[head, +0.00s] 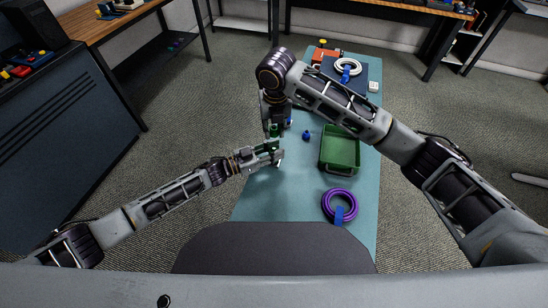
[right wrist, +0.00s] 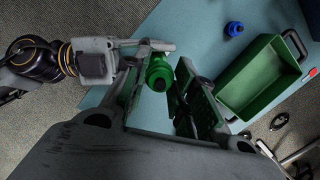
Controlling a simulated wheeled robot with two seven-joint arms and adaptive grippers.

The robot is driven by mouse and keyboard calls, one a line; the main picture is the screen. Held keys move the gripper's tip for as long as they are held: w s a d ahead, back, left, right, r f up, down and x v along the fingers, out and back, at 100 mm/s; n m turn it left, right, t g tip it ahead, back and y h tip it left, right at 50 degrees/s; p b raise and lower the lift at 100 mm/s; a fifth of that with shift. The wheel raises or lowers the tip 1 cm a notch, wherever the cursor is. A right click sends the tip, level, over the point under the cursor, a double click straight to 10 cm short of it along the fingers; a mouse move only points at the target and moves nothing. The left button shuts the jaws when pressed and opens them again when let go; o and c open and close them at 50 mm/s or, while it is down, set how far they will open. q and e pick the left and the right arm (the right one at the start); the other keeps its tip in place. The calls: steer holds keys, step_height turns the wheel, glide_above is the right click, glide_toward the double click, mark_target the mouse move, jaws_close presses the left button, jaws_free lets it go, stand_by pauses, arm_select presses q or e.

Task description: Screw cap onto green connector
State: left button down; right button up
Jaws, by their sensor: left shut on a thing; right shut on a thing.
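The green connector (head: 276,145) is upright in my left gripper (head: 274,156), which is shut on it over the left part of the table. My right gripper (head: 273,131) points down from above and is shut on the green cap (right wrist: 160,78). In the right wrist view the cap sits between my right gripper's fingers (right wrist: 165,96). The connector (right wrist: 157,62) is in line with the cap, next to my left gripper's fingertip (right wrist: 155,45). Cap and connector appear to meet, but I cannot tell how far they are threaded. The fingers partly hide both.
A green bin (head: 325,166) stands right of the grippers. A small blue part (head: 306,135) lies between them. A purple cable coil (head: 328,208) lies nearer me. The teal table (head: 290,195) is clear in front.

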steer(key=shift+f, duration=0.1)
glide_above(274, 148)
steer(key=shift+s+f, duration=0.1)
steer(key=shift+f, duration=2.3)
steer(key=shift+f, duration=0.65)
steer(key=shift+s+f, duration=0.1)
steer(key=shift+f, duration=0.2)
